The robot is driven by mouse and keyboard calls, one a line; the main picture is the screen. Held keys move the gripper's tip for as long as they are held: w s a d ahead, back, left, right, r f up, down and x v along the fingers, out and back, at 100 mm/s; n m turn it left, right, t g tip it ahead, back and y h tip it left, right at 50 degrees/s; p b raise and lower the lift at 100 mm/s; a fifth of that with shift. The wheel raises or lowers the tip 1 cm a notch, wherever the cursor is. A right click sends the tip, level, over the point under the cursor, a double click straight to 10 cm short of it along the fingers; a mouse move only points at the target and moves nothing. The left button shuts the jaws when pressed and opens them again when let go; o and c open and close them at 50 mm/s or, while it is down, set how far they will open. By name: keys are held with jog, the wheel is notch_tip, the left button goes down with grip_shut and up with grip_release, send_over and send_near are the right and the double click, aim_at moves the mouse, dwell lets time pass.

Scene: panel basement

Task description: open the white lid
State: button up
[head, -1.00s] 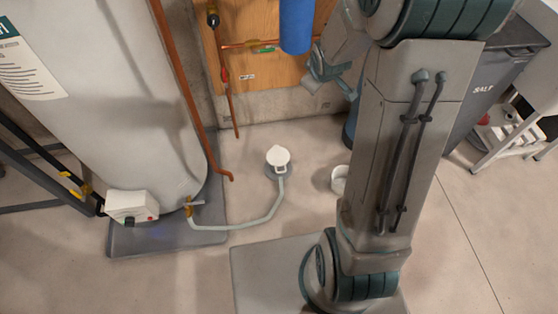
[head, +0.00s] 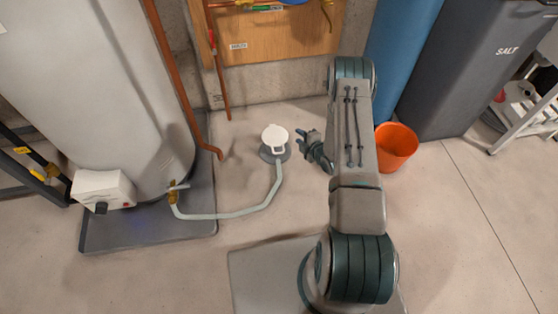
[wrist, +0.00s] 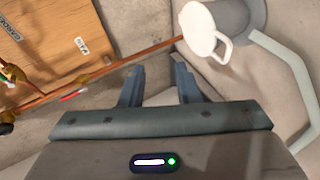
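The white lid (head: 275,138) is a round flat disc with a small loop handle. It lies over a round grey base (head: 274,154) on the floor, and a pale hose (head: 250,209) runs up to it. My gripper (head: 303,138) is low, just to the right of the lid and apart from it. In the wrist view the lid (wrist: 200,28) is at the upper right, with its loop (wrist: 226,48) toward the lower right. My gripper (wrist: 158,82) shows two spread fingers with nothing between them.
A white tank (head: 95,90) stands on a grey tray (head: 150,232) at left, with a copper pipe (head: 172,75) beside it. An orange bucket (head: 397,147), a blue cylinder (head: 402,45) and a dark salt bin (head: 460,75) stand at right. Floor in front of the hose is clear.

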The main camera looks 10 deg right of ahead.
jog(key=s+a+f+n+t+y+b, duration=0.2)
jog(key=s+f+b, duration=0.35)
jog(key=f, duration=0.75)
jog(key=b, duration=0.4)
send_near(276, 139)
jog(key=a+f, duration=0.1)
jog(key=w+a, duration=0.1)
jog(key=a+f, duration=0.1)
jog(key=a, duration=0.1)
jog(key=shift+w+f, duration=0.3)
jog(key=shift+w, duration=0.1)
grip_shut()
